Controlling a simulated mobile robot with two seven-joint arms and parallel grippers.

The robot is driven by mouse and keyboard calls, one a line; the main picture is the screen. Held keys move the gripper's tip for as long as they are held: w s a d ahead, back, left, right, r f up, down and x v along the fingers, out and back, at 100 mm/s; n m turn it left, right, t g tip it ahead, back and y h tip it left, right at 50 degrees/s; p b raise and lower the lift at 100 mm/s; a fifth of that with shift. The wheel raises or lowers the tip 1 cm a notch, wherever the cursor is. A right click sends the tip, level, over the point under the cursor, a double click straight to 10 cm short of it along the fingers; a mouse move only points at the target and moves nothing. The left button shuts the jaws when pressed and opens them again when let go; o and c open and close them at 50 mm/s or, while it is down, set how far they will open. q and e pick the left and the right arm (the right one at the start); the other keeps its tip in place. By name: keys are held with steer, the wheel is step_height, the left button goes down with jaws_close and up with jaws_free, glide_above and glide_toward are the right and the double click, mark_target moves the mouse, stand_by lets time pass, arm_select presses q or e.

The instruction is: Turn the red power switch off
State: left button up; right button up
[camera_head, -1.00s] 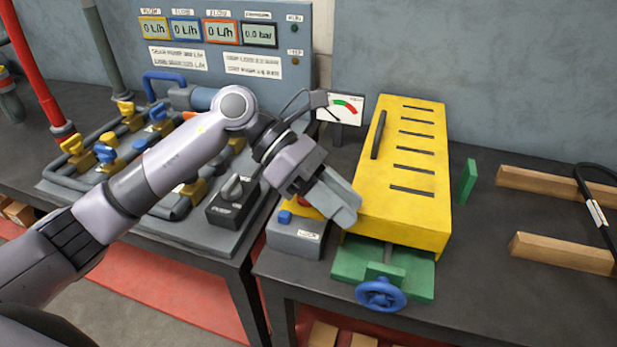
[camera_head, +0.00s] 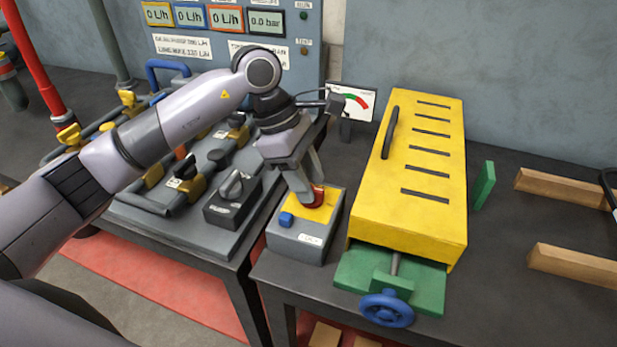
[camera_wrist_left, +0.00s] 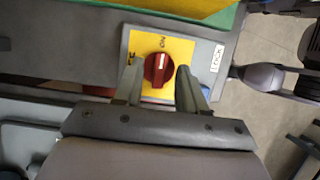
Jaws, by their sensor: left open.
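The red power switch (camera_head: 316,196) is a round knob on a yellow plate (camera_head: 325,213) on top of a small grey box (camera_head: 300,246). In the left wrist view the red knob (camera_wrist_left: 158,69) shows whole, with a white mark across it and lettering on the plate beside it. My left gripper (camera_head: 308,197) is open over the box, its fingers pointing down at the knob. In the left wrist view its two fingertips (camera_wrist_left: 158,74) lie on either side of the knob; I cannot tell whether they touch it. My right gripper is not in view.
A blue button (camera_head: 286,219) sits beside the switch on the same box. A yellow machine (camera_head: 415,190) with a blue handwheel (camera_head: 387,308) stands close at the right. A grey lever switch (camera_head: 233,190) and several valves stand at the left. A gauge (camera_head: 352,102) stands behind.

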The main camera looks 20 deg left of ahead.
arm_select(q)
steer(key=shift+d+f, duration=0.1)
steer(key=shift+f, duration=0.15)
jaws_close()
